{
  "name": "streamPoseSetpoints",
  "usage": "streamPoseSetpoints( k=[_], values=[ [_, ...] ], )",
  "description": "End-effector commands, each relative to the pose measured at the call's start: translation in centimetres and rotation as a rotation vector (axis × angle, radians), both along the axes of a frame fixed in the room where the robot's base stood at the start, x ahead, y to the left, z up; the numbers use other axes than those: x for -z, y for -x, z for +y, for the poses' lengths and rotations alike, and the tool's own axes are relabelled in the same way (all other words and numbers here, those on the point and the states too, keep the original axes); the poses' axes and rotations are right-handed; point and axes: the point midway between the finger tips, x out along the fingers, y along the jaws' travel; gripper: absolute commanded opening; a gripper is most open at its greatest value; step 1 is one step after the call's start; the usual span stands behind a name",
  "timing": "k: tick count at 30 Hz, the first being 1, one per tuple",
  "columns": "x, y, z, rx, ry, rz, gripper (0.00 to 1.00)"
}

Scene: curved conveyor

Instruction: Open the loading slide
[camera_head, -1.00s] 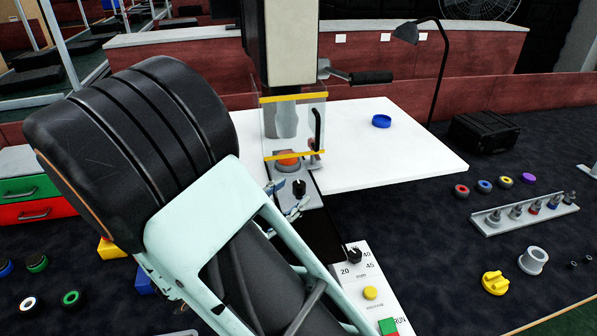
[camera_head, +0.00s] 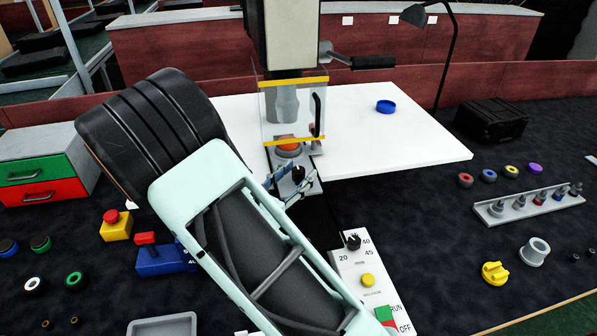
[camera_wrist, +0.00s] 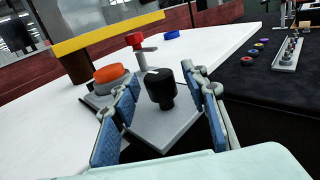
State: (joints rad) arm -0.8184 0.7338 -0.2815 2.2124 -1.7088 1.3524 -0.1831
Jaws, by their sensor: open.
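The loading slide shows as a grey plate with a black knob (camera_wrist: 160,90) on it, under the press. In the wrist view the knob stands upright between my two fingers, with a gap on each side. My gripper (camera_wrist: 165,112) is open, its blue pads on either side of the slide plate (camera_wrist: 165,132). In the head view my gripper (camera_head: 289,186) is at the front end of the slide, and the knob (camera_head: 298,173) shows just beyond the fingers. An orange-red round piece (camera_head: 288,147) sits behind the knob, below the clear guard (camera_head: 292,110).
The control panel (camera_head: 362,262) with dials and buttons lies in front of the slide. A white table (camera_head: 400,140) with a blue ring (camera_head: 385,106) is behind right. A black lever (camera_head: 372,62) sticks out from the press. Drawers (camera_head: 40,170) stand at left.

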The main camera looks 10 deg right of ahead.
Motion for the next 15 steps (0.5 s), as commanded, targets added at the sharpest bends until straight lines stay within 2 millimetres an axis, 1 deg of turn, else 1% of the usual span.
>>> streamPoseSetpoints(
  k=[3, 11, 12, 15],
  values=[
    [0.01, -0.49, -0.49, 0.000, -0.001, 0.001, 0.41],
    [0.02, -0.59, -0.57, -0.001, 0.000, 0.000, 0.41],
    [0.01, -0.58, -0.57, -0.001, 0.000, 0.000, 0.39],
    [0.01, -0.57, -0.57, 0.000, 0.000, 0.000, 0.28]
  ],
)
